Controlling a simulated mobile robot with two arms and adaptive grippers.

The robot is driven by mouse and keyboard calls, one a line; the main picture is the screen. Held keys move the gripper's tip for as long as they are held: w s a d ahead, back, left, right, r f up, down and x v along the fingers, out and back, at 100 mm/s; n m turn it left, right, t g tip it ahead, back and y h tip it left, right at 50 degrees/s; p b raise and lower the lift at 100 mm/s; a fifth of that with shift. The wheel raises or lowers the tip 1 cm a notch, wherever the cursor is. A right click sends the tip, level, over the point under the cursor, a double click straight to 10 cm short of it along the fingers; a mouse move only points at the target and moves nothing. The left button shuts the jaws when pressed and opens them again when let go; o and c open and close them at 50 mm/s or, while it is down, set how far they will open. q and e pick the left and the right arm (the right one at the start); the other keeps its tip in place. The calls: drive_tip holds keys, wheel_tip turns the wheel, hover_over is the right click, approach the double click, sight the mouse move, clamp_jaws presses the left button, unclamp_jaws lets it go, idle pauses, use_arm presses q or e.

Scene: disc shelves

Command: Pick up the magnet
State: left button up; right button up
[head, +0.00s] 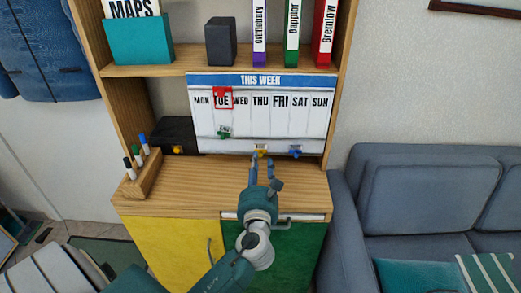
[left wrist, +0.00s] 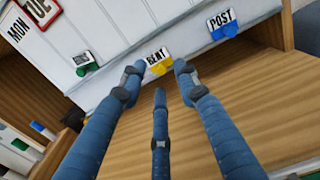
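A white weekly board (head: 262,125) headed THIS WEEK stands on the wooden shelf unit. A yellow magnet (head: 262,149) with a RENT label (left wrist: 159,68) sits low on it. A blue magnet (head: 295,151) labelled POST (left wrist: 223,26) is to its right. A green magnet (head: 224,132) with a label sits under TUE and also shows in the left wrist view (left wrist: 86,66). A red frame (head: 223,98) surrounds TUE. My left gripper (head: 262,160) is open in front of the yellow magnet; in the left wrist view its fingertips (left wrist: 157,72) appear on either side of it.
A pen holder (head: 148,176) with several markers stands at the left of the wooden top (head: 200,185). A black box (head: 178,133) is behind it. Books and a dark block (head: 221,41) fill the upper shelf. A grey-blue sofa (head: 420,200) stands close on the right.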

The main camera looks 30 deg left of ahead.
sight(260, 156)
use_arm(q)
drive_tip(key=x, duration=0.2)
drive_tip(key=f+x, duration=0.1)
drive_tip(key=x, duration=0.1)
drive_tip(key=shift+w+a, duration=0.15)
drive_tip(key=shift+a, duration=0.05)
drive_tip(key=shift+r, duration=0.1)
drive_tip(key=shift+c, duration=0.5)
clamp_jaws()
drive_tip(key=shift+d, duration=0.1)
